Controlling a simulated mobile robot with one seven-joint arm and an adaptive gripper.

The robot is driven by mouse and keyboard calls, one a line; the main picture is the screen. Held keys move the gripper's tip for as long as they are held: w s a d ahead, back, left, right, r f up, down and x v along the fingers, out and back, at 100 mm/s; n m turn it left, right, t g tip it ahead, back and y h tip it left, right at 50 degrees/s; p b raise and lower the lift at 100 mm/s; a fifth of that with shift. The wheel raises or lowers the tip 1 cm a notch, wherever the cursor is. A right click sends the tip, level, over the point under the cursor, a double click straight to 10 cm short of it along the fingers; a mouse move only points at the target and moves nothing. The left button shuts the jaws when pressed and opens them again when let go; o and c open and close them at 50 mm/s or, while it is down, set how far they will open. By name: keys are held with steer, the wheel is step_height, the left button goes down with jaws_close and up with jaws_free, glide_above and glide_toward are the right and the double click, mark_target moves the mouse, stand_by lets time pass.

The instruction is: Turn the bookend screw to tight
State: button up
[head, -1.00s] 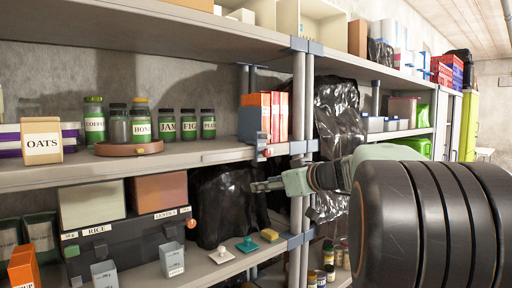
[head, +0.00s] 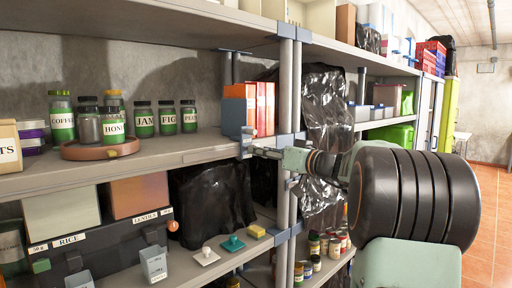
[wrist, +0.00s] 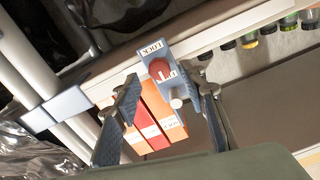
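The blue-grey bookend (wrist: 180,50) shows in the wrist view with a light label that appears to read LOCK, a red round part (wrist: 160,69) and a pale stubby knob (wrist: 176,98). I cannot tell for sure which part is the screw. In the head view the bookend (head: 246,139) is small at the shelf's front edge, beside the orange and red books (head: 262,104). My gripper (wrist: 167,82) is open, its fingers on either side of the bookend's front; contact cannot be told. In the head view my gripper (head: 262,151) is at the bookend.
Books (wrist: 152,118) stand close by the bookend. A grey shelf post (head: 290,90) is just right of it. Jars (head: 145,119) and a round tray (head: 75,151) stand to the left on the same shelf. Black plastic sheeting (head: 325,110) hangs behind my arm.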

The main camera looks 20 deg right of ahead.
steer(key=shift+p+x, duration=0.3)
steer(key=shift+x, duration=1.3)
steer(key=shift+c, duration=0.2)
jaws_close()
